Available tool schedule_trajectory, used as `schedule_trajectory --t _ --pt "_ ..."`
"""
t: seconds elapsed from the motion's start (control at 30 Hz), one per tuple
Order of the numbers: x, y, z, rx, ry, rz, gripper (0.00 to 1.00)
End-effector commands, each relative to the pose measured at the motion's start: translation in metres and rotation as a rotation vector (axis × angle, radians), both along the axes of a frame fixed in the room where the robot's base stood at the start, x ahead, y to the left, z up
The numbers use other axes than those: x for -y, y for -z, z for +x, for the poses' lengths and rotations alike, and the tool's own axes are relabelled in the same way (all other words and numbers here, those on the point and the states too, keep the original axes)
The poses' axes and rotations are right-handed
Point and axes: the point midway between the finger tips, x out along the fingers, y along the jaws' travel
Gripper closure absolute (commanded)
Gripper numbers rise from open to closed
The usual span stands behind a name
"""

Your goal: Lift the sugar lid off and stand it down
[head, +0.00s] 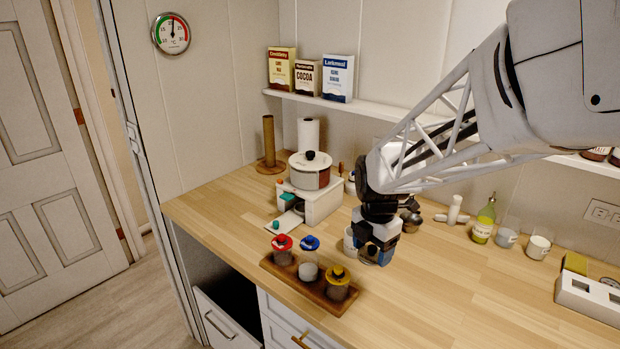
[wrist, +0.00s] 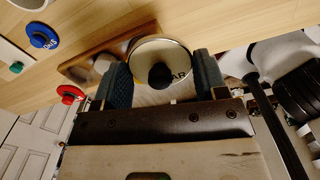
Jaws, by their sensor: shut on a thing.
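In the head view my gripper (head: 375,256) is above the counter, just right of the wooden tray (head: 318,305); the held lid is mostly hidden there. On the tray are jars with a red lid (head: 282,242), a blue lid (head: 310,243) and a yellow lid (head: 338,272). A white container (head: 349,241) is partly hidden behind my gripper. Its opening is not visible.
A pot (head: 310,176) stands on a white unit (head: 318,204) at the back left. A green bottle (head: 484,222) and glass jars (head: 538,246) stand at the back right. The counter (head: 450,300) right of my gripper is clear.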

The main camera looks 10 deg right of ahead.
Motion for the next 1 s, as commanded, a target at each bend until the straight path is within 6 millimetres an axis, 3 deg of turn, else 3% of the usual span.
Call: schedule_trajectory --t 1.0 --pt "0.0 -0.023 0.0 0.0 0.0 0.0 0.56"
